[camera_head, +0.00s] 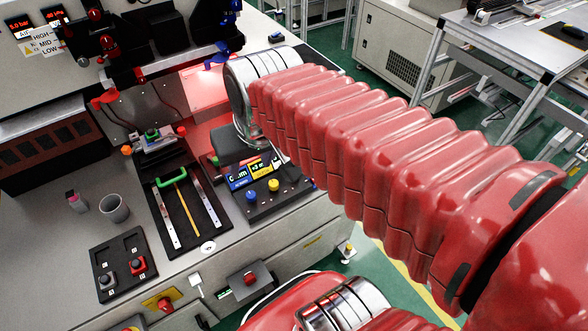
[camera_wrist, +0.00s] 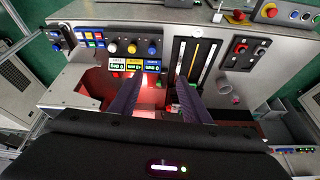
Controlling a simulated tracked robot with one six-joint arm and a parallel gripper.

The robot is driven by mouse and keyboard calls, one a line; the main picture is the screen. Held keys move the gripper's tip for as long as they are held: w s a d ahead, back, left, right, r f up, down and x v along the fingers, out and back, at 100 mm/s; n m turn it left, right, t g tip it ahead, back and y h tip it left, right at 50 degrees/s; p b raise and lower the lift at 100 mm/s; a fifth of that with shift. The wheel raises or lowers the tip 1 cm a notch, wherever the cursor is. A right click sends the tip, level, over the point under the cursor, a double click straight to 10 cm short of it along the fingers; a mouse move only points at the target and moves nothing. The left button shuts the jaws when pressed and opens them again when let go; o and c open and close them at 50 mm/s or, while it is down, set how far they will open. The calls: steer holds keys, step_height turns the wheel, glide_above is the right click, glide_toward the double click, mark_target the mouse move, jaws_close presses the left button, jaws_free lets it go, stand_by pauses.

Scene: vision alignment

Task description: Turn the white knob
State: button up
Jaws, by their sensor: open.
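The white knob (camera_wrist: 112,47) is on a dark control panel (camera_wrist: 122,39) in the wrist view, left of a yellow knob (camera_wrist: 132,48) and a blue knob (camera_wrist: 152,50). Small displays sit by the knobs. My gripper (camera_wrist: 158,76) is open and empty, its two dark fingers reaching toward the panel. The fingertips are to the right of the white knob in the picture and appear apart from it. In the head view the yellow knob (camera_head: 273,184) and blue knob (camera_head: 251,195) show, but I cannot make out the white knob beside my red arm.
A black tray with a green handle (camera_head: 172,181) and metal strips lies beside the panel. Blue equipment (camera_head: 226,38) rises behind, near a red-lit recess.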

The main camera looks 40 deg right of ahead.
steer(key=w+d+f+m+g, duration=0.2)
steer(key=w+d+f+m, duration=0.1)
steer(key=w+d+f, duration=0.3)
steer(key=w+d+f+m+g, duration=0.2)
steer(key=w+d+f+m, duration=0.2)
steer(key=w+d+f, duration=0.3)
steer(key=d+f, duration=0.3)
steer(key=d, duration=0.4)
steer(key=shift+w+d+m+g, duration=0.2)
steer(key=shift+m+g, duration=0.1)
step_height(320, 180, down, 14)
steer(key=shift+r, duration=0.1)
steer(key=c, duration=1)
